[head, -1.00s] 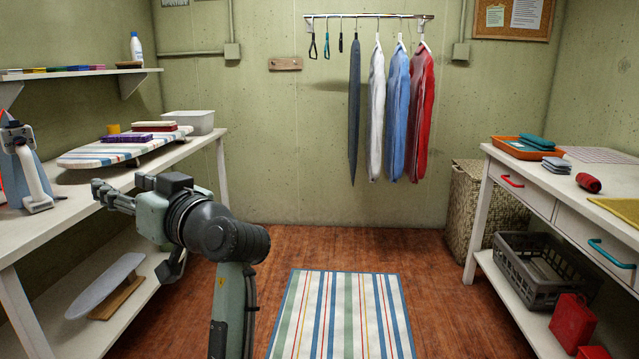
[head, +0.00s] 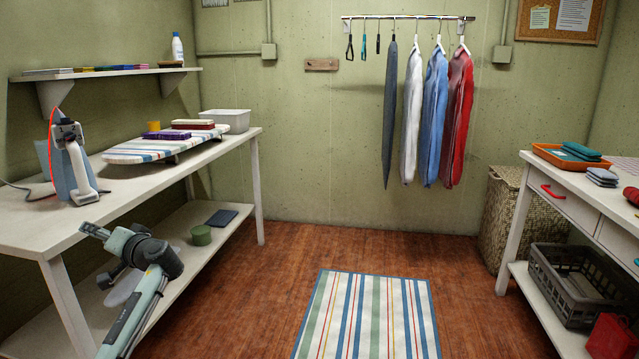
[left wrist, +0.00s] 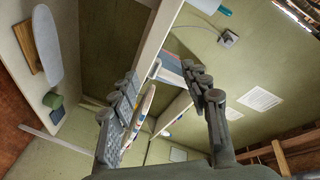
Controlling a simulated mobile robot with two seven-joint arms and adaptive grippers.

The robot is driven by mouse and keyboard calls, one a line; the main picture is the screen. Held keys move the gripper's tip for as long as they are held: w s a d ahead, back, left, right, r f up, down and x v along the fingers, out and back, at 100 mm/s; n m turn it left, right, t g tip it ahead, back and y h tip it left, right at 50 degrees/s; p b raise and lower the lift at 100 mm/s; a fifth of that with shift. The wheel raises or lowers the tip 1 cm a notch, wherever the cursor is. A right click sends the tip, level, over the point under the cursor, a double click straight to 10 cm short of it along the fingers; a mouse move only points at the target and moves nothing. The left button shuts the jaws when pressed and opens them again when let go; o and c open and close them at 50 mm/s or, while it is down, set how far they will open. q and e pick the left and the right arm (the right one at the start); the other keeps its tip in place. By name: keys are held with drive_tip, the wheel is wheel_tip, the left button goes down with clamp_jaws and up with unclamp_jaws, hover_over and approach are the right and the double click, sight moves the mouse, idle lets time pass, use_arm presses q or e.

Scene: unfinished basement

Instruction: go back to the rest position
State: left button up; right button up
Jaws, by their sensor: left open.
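My left arm comes in at the lower left of the head view. Its gripper (head: 93,231) is beside the front edge of the left table (head: 60,240), low near the tabletop's height. In the left wrist view the two fingers (left wrist: 163,90) are spread apart with nothing held between them. My right gripper is in neither view.
On the left table are an upright iron (head: 75,165) and a striped ironing board (head: 150,150). The lower shelf holds a green round container (head: 201,235) and a small board (left wrist: 47,45), partly behind my arm. The floor around the striped rug (head: 365,315) is clear.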

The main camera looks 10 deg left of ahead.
use_arm(q)
drive_tip(key=w+d+f+m+h, duration=0.3)
drive_tip(key=d+f+h, duration=1)
drive_tip(key=f, duration=0.5)
drive_tip(key=s+d+f+m+g, duration=0.1)
drive_tip(key=s+d+f, duration=0.3)
drive_tip(key=s+f, duration=0.35)
drive_tip(key=s+d+f, duration=0.5)
drive_tip(key=s+f, duration=0.1)
drive_tip(key=s, duration=0.2)
drive_tip(key=s+d+f+g, duration=0.1)
drive_tip(key=s+d+f, duration=0.2)
drive_tip(key=s, duration=0.8)
drive_tip(key=s+d+f+g+h, duration=0.1)
drive_tip(key=s+d+f, duration=0.2)
drive_tip(key=s, duration=0.9)
drive_tip(key=shift+s+d+m+h, duration=0.15)
drive_tip(key=shift+m+h, duration=0.15)
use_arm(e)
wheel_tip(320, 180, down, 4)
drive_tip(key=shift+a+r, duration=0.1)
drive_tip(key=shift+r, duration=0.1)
